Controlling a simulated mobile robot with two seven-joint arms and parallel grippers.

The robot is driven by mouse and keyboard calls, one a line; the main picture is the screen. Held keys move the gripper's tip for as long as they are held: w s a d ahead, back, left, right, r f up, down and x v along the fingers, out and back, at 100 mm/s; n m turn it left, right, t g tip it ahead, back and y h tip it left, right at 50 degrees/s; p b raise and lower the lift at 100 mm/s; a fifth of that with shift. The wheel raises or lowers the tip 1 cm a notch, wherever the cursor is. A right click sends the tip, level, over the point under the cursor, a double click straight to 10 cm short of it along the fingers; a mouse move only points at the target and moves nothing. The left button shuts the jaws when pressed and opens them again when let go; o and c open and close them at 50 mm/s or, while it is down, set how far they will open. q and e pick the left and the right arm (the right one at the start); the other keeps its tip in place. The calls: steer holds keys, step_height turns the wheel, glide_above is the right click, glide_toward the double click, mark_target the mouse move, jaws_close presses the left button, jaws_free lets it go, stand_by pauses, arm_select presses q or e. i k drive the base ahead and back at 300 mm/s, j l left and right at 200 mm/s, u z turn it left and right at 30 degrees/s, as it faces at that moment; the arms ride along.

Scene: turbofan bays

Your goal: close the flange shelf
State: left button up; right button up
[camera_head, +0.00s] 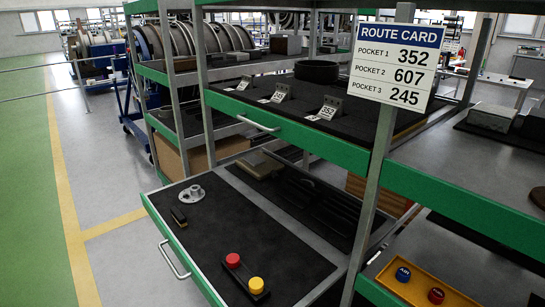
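The lower shelf (222,222) is pulled out of the rack to the front left. It has a dark mat, a green front edge (158,221) and a silver bar handle (174,260). A silver round flange (192,193) lies near its left corner. A small dark block (179,216) lies beside the flange. A dark holder with a red cap (233,260) and a yellow cap (256,285) sits nearer the front. The upper shelf (284,130), with a similar handle (257,124), sits above and behind. Neither of my grippers is in view.
A route card (397,64) hangs on a rack post (371,190) and reads 352, 607, 245. Tagged brackets (328,108) stand on the upper shelf. A yellow tray (421,287) sits at lower right. The floor (112,170) on the left is clear.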

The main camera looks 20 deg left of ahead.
mark_target(292, 229)
steer(key=u, duration=1.4)
steer(key=z, duration=0.4)
steer(key=i+l+z, duration=0.1)
steer(key=z, duration=0.35)
steer(key=i+z, duration=0.1)
steer(key=z, duration=0.75)
steer(key=i+j, duration=0.1)
steer(key=i, duration=0.4)
